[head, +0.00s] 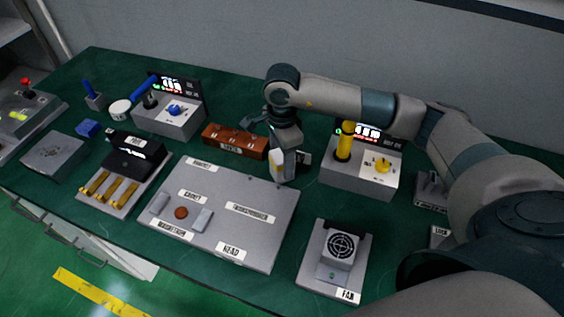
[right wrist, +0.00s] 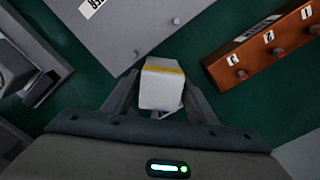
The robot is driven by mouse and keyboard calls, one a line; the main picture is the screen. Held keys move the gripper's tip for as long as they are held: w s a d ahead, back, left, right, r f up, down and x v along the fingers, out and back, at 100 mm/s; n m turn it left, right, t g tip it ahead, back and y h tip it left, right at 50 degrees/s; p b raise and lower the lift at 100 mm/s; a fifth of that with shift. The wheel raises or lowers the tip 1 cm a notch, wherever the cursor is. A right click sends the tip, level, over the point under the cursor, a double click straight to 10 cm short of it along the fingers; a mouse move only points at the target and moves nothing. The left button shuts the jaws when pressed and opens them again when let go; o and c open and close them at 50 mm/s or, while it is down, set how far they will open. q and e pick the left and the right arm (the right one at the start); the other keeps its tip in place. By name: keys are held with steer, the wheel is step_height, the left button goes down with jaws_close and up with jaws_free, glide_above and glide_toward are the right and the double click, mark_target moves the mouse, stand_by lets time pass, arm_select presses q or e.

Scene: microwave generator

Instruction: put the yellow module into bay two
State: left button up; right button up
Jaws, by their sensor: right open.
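A white block with a yellow stripe (right wrist: 162,84), which looks like the yellow module, is between the fingers of my right gripper (right wrist: 160,102) in the right wrist view. Green table shows in gaps beside it, and the jaws are open. In the head view its pale side (head: 277,161) shows beside my right gripper (head: 280,172), by the grey panel's upper right corner. An orange-brown block (head: 235,140) lies left of the gripper; in the right wrist view this block (right wrist: 262,50) bears the numbers 1, 2 and 3.
A labelled grey panel (head: 228,238) lies flat in the middle. A grey box with a yellow handle (head: 340,172) stands right of the gripper. A fan unit (head: 328,276) is at front right. A blue-handled box (head: 163,125) and a unit with brass bars (head: 140,208) are left.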

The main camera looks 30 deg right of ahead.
step_height(320, 180, down, 3)
steer(key=shift+d+r+p, duration=0.1)
steer(key=shift+p, duration=0.45)
steer(key=shift+f, duration=0.25)
steer(key=shift+w, duration=0.1)
steer(key=c, duration=1.1)
steer(key=shift+r, duration=0.2)
